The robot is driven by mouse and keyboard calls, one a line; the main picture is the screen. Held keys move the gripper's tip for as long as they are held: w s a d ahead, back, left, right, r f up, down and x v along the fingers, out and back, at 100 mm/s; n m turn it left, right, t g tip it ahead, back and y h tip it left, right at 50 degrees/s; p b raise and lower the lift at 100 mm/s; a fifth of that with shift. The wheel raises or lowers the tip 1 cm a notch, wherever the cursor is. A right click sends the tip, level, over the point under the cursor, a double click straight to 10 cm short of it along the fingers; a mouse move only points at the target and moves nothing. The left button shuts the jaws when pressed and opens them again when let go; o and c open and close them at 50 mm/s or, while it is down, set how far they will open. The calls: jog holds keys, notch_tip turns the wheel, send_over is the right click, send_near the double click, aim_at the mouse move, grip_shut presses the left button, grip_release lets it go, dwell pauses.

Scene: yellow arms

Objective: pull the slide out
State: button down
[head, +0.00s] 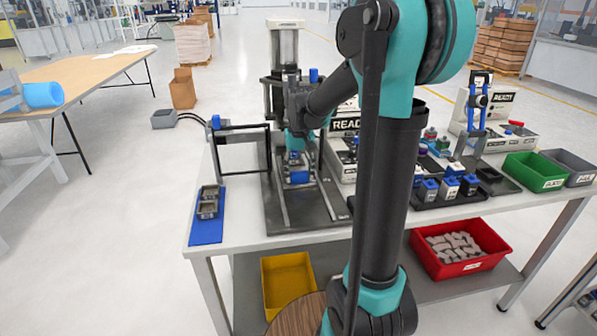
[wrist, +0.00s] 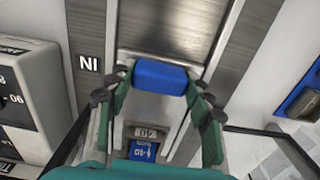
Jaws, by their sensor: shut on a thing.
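The slide (head: 291,186) sits on rails on a dark base plate, in front of the tall press. Its blue handle (wrist: 160,77) is between the two fingers of my gripper (wrist: 160,90) in the wrist view. The fingers are shut on it, one on each side. A grey nest with a blue labelled part (wrist: 143,150) shows just below the handle in the wrist view, partly covered by my gripper. In the head view my arm reaches across to the press, and my gripper is small there. An "IN" mark (wrist: 89,63) shows beside the rail, upside down.
A black frame (head: 240,128) stands left of the slide, beside a blue mat (head: 206,232) with grey parts. The READY box (head: 345,124) is close on the right. Dark trays of blue parts and a green bin (head: 535,172) lie farther right. The plate in front of the slide is clear.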

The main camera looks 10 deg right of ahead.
jog(key=s, duration=1.7)
jog(key=shift+s, duration=0.4)
jog(key=c, duration=0.6)
grip_release()
jog(key=shift+s, duration=0.1)
jog(key=shift+c, duration=0.2)
notch_tip(320, 180, up, 12)
